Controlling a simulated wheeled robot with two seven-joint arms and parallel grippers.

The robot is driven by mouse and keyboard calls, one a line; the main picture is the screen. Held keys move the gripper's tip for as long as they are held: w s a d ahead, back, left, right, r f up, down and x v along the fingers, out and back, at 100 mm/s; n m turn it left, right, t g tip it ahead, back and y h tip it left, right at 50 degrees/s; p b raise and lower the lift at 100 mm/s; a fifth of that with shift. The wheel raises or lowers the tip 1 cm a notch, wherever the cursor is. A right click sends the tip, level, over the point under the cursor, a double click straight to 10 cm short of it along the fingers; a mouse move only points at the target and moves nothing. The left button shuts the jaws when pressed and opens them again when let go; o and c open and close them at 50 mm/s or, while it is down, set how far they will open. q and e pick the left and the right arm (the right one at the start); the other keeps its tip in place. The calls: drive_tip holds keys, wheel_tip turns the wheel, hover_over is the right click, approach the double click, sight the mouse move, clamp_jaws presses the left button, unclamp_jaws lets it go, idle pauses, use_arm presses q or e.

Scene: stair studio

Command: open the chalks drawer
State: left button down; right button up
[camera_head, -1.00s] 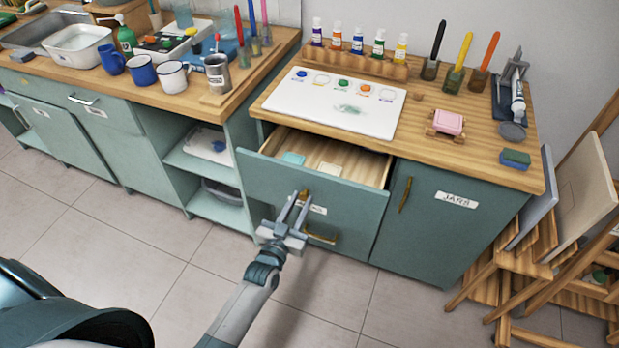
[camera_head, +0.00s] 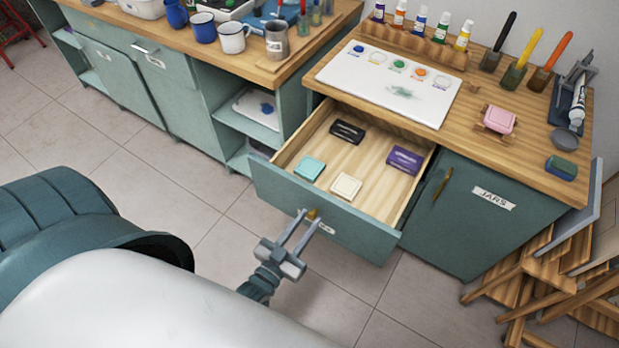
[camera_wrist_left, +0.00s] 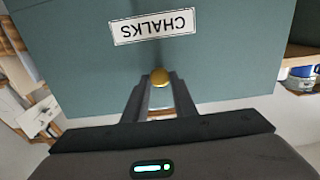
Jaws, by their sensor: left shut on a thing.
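The chalks drawer (camera_head: 269,190) is a teal-fronted wooden drawer pulled well out of its cabinet. Inside lie a black box (camera_head: 347,132), a teal box (camera_head: 309,168), a cream box (camera_head: 346,186) and a purple box (camera_head: 404,160), set apart from each other. My left gripper (camera_head: 305,222) is at the drawer front, shut on the brass knob (camera_head: 313,214). In the left wrist view the knob (camera_wrist_left: 160,77) sits between the fingertips, below an upside-down CHALKS label (camera_wrist_left: 153,26). My right gripper is not in view.
A JARS cabinet door (camera_head: 478,215) with a brass handle stands right of the drawer. A white palette (camera_head: 385,82) and paint bottles are on the worktop above. Wooden easels (camera_head: 545,285) lean at the lower right. The tiled floor (camera_head: 150,185) before the cabinets is clear.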

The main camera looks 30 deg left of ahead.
use_arm(q)
drive_tip(key=c, duration=1.5)
unclamp_jaws()
drive_tip(key=shift+s+a+b, duration=0.15)
drive_tip(key=shift+s+b, duration=1)
drive_tip(key=shift+s, duration=3.25)
drive_tip(key=shift+s+a+b, duration=0.15)
drive_tip(key=shift+s+b, duration=0.95)
drive_tip(key=shift+s, duration=3.25)
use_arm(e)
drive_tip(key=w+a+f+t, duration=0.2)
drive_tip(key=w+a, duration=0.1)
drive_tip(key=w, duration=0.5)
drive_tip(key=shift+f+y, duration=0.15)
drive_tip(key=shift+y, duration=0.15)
